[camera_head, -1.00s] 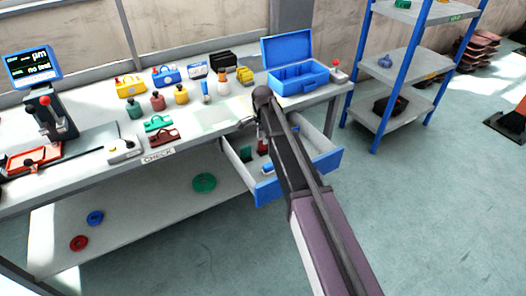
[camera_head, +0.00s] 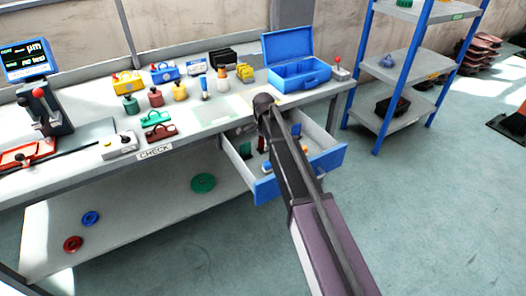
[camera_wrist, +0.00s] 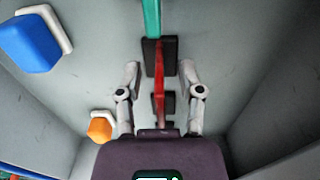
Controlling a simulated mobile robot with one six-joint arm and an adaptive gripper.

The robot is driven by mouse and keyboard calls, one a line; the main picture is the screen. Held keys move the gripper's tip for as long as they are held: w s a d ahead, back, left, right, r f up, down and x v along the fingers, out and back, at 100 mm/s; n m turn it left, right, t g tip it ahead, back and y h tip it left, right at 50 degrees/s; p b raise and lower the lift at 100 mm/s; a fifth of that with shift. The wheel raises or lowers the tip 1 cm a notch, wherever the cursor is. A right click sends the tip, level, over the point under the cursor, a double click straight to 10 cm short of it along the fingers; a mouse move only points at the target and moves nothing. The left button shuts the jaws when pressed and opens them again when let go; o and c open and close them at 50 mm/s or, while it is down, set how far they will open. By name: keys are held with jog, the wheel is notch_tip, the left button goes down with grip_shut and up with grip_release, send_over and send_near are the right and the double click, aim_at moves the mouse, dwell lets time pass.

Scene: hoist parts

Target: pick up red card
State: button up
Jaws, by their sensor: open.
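The red card (camera_wrist: 159,82) stands on edge in a dark holder (camera_wrist: 170,55) inside the drawer, seen from above in the wrist view. My gripper (camera_wrist: 159,70) is open, with one finger on each side of the red card and a visible gap to both. A green card (camera_wrist: 152,16) stands in line beyond it. In the head view, a small part of the red card (camera_head: 262,143) shows beside my arm, which hides part of the drawer.
The open blue-fronted drawer (camera_head: 325,161) has grey walls close around my gripper. It also holds a blue piece (camera_wrist: 30,42) and an orange piece (camera_wrist: 99,128) on the left. The workbench (camera_head: 215,125) above carries several tools and a blue toolbox (camera_head: 300,75).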

jog(key=shift+f, duration=0.1)
jog(key=shift+c, duration=0.2)
dwell(0.4)
grip_shut()
